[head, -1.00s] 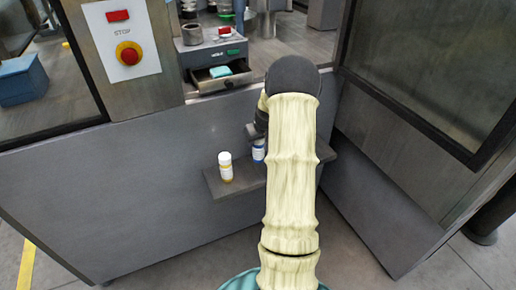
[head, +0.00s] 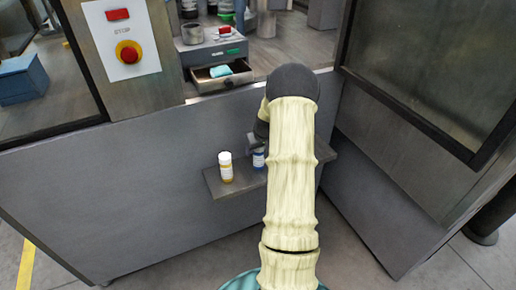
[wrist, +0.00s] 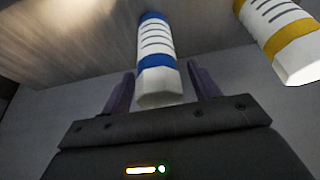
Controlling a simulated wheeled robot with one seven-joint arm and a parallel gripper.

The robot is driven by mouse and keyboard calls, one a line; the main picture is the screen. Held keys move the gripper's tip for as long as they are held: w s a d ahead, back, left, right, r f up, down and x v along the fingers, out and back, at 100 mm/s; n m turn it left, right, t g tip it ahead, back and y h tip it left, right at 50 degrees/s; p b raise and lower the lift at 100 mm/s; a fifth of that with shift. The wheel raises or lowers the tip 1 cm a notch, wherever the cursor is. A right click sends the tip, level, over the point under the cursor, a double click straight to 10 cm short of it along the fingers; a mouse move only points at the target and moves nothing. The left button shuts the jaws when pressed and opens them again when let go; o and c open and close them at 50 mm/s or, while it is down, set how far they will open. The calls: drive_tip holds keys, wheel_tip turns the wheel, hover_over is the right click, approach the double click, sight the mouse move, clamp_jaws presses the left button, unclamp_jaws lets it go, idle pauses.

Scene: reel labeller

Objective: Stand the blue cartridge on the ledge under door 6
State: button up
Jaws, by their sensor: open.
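The blue cartridge (head: 259,158) is upright on the grey ledge (head: 215,190), partly hidden by my arm in the head view. The wrist view shows the cartridge (wrist: 155,65) white with blue bands, its far end against the ledge surface (wrist: 95,35). My gripper (wrist: 162,80) is open, with one dark finger on each side of the cartridge and a gap showing on the right. In the head view, my gripper (head: 256,142) is mostly hidden behind my arm. No door number is readable.
A white and yellow cartridge (head: 226,167) stands on the ledge left of the blue one, close to my gripper. Above are an open drawer (head: 222,78) with a teal item and a panel with a red stop button (head: 129,52). A dark framed panel (head: 430,80) is at right.

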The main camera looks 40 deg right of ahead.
drive_tip(key=v, duration=1.2)
drive_tip(key=shift+p, duration=0.45)
drive_tip(key=shift+s+r, duration=0.1)
drive_tip(key=s+a+r+n+g, duration=0.1)
drive_tip(key=s+a, duration=0.3)
drive_tip(key=a, duration=0.9)
drive_tip(key=s+a+r+n, duration=0.15)
drive_tip(key=s+a, duration=0.25)
drive_tip(key=a, duration=0.9)
drive_tip(key=s+a+y, duration=0.1)
drive_tip(key=s+a, duration=0.5)
drive_tip(key=s, duration=0.2)
drive_tip(key=shift+s+a+g, duration=0.15)
drive_tip(key=shift+a+g, duration=0.15)
drive_tip(key=shift+a, duration=0.05)
